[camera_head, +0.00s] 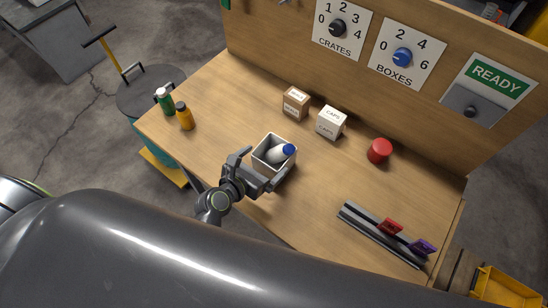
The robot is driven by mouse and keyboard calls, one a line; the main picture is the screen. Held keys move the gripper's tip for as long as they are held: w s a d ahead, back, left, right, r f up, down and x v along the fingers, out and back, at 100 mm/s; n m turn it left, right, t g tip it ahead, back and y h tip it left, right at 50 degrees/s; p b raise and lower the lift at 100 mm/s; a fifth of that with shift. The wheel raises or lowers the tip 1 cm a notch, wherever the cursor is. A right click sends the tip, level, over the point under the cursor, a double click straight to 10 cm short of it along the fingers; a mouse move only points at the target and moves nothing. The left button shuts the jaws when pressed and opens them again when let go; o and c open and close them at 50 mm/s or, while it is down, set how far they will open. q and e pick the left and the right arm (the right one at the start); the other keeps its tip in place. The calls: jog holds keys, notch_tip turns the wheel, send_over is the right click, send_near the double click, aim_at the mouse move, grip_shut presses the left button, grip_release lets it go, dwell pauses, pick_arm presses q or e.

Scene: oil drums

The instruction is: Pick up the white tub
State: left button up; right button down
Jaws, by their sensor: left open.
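The white tub (262,143) is an open square container on the wooden workbench (225,110), near its front edge. A white bottle with a blue cap (281,153) lies tilted inside it. My left gripper (261,169) is open at the tub's near side. One finger is by the tub's left side and the other by its near right corner. I cannot tell whether the fingers touch the tub, and the gripper hides part of its near wall. My right gripper is not in view.
Green (165,102) and yellow (185,117) bottles stand left. A dark rail (382,237) with red and purple pieces lies front right.

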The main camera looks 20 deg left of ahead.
aim_at(274, 155)
pick_arm(q)
jog(key=shift+p+x, duration=0.35)
jog(key=shift+x, duration=2.35)
jog(key=shift+s+d, duration=0.1)
jog(key=shift+d, duration=0.05)
jog(key=c, duration=0.8)
